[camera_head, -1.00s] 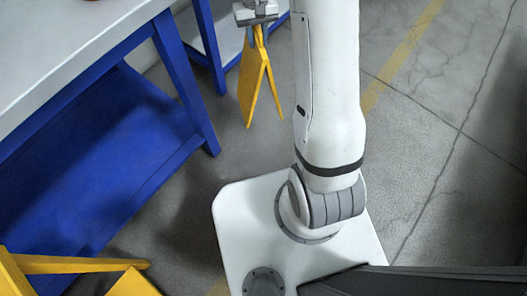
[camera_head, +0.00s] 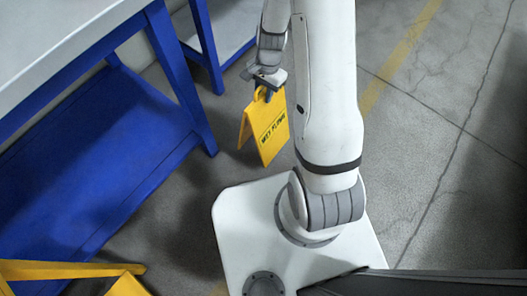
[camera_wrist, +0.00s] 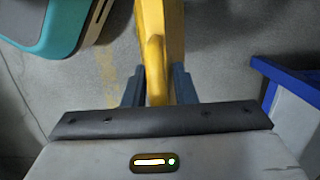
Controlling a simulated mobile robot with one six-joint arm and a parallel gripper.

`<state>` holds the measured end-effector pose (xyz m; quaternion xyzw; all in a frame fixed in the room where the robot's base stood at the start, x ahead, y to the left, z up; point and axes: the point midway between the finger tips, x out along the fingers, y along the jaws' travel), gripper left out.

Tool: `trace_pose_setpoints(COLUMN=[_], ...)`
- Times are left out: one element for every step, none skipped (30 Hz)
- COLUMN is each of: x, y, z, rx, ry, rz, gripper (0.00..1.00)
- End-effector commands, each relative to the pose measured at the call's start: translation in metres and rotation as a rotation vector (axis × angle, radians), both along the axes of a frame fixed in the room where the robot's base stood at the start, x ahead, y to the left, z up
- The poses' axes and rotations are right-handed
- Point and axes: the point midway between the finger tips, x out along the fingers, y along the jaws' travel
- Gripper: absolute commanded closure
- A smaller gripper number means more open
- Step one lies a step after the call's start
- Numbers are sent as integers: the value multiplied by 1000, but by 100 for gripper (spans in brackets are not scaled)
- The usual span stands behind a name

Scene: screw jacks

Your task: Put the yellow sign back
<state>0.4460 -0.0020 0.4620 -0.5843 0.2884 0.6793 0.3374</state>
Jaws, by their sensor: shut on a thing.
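The yellow sign (camera_head: 266,133) is a folding A-shaped floor sign with dark lettering on one panel. In the head view it hangs below my gripper (camera_head: 264,91), left of my arm. My gripper is shut on the sign's top handle. In the wrist view the yellow handle (camera_wrist: 157,70) stands between the two dark fingers (camera_wrist: 158,88). Whether the sign's feet touch the floor cannot be told.
A blue-framed workbench (camera_head: 183,85) with a pale top fills the left, with a second blue-legged table behind it. Another yellow object (camera_head: 60,270) is at the lower left. A teal and grey thing (camera_wrist: 60,25) shows at the wrist view's upper left. Open floor lies right of my arm.

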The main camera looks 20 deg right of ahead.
Motion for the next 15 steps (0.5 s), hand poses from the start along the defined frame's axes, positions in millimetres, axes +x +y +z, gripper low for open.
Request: trace_pose_setpoints(x=[-2, -3, -3, -4, -4, -4, -4, -4, -4, -4, -3, -3, -3, -3, -3], y=[0, 0, 0, 0, 0, 0, 0, 0, 0, 0, 0, 0, 0, 0, 0], z=[-4, -7, -12, -16, -20, -27, -32, -38, -46, -51, -56, -61, -65, -67, -69], rx=[-1, -1, -2, -2, -2, -3, -3, -3, -3, -2, -2, -2, -2, -3, -3], ry=[1, 2, 3, 3, 3, 2, 4, 4, 4, 3, 3, 3, 2, 2, 2], rz=[-16, -23, -28, -30, -31, -30, -29, -29, -30, -30, -29, -27, -27, -26, -26], gripper=[100, 100, 100, 100, 100, 100, 100, 100, 100, 100, 100, 100, 100, 100, 100])
